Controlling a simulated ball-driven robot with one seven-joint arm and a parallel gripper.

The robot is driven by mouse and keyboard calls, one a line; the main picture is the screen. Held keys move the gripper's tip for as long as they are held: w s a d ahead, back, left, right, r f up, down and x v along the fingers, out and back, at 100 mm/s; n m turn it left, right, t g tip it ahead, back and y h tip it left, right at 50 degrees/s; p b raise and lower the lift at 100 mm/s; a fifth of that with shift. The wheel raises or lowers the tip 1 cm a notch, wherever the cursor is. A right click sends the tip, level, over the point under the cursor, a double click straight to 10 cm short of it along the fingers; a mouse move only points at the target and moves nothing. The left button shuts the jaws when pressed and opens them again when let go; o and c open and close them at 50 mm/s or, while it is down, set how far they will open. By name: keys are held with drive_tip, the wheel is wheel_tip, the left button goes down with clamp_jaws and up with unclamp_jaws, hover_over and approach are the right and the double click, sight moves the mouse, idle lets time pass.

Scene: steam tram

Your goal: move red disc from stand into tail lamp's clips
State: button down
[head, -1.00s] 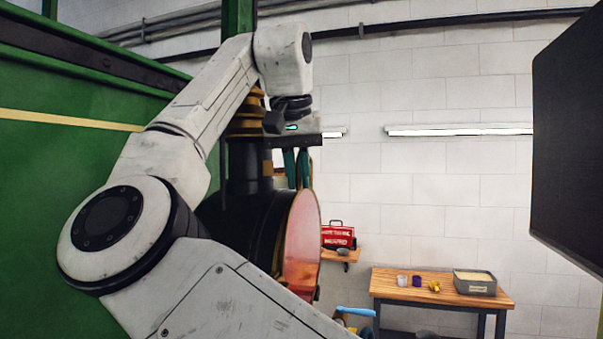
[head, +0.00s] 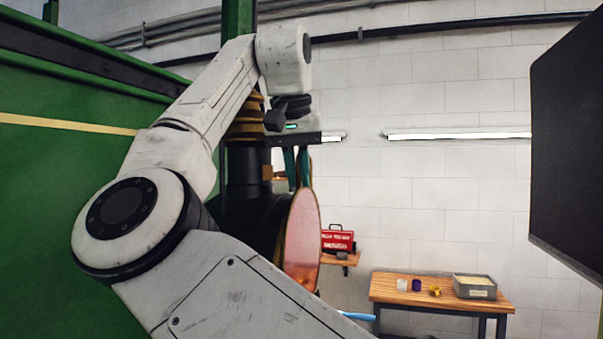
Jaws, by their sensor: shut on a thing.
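The red disc (head: 302,243) is a pinkish-red translucent round with a thin brass rim, upright and turned partly away from me. My gripper (head: 298,184) points down with its teal fingers shut on the disc's top edge. The black tail lamp (head: 240,212), with a round body and a chimney-like neck, is just left of and behind the disc. The disc overlaps the lamp's front, and I cannot tell whether they touch. The lamp's clips are hidden. I cannot make out the stand.
A green panelled wall (head: 60,180) fills the left. A wooden table (head: 400,290) at the lower right carries small cups and a grey tray (head: 474,287). A red box (head: 337,240) sits on a small shelf. A dark panel (head: 570,140) hangs at the right edge.

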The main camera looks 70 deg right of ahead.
drive_tip(key=shift+w+d+r, duration=0.1)
drive_tip(key=shift+d+r, duration=0.25)
drive_tip(key=shift+r, duration=0.05)
idle(0.4)
